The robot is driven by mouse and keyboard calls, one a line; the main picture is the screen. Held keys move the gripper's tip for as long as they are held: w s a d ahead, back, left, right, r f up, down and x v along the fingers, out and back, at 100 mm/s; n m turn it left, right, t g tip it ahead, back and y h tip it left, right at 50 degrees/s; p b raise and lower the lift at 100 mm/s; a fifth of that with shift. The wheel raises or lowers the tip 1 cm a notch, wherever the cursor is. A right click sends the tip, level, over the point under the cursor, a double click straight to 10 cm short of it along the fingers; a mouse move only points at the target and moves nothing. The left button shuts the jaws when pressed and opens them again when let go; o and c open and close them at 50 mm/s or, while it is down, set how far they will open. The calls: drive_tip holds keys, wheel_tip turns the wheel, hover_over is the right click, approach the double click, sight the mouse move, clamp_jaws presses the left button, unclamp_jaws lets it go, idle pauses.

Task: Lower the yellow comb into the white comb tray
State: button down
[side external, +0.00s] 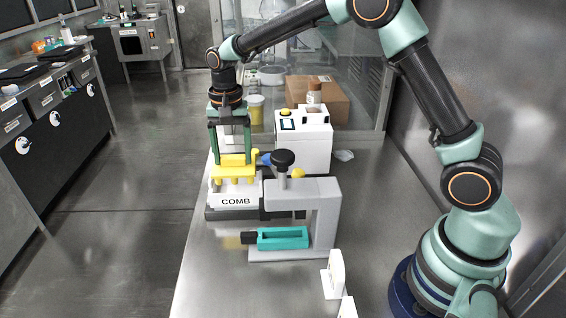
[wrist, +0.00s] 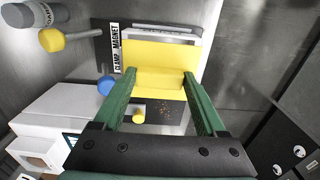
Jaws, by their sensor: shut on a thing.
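The yellow comb (side external: 235,168) hangs level between the green fingers of my gripper (side external: 232,152), with its teeth pointing down. My gripper is shut on the comb. The white comb tray (side external: 216,199), labelled COMB, is directly below in the side view. The comb's teeth are at about the height of the tray's upper edge; I cannot tell whether they are inside it. In the wrist view the comb (wrist: 156,55) spans between both fingertips (wrist: 159,78) and covers much of what lies under it.
A grey clamp stand (side external: 325,215) with a black knob (side external: 283,158) and a teal block (side external: 283,238) stands close in front of the tray. A white device (side external: 315,145) and a cardboard box (side external: 330,100) are behind. Bare bench (side external: 205,275) lies at the front left.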

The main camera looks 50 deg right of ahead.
sight(234, 165)
drive_tip(key=shift+f, duration=2.4)
unclamp_jaws()
drive_tip(key=shift+r, duration=0.1)
wheel_tip(234, 165, up, 11)
drive_tip(key=shift+r, duration=0.45)
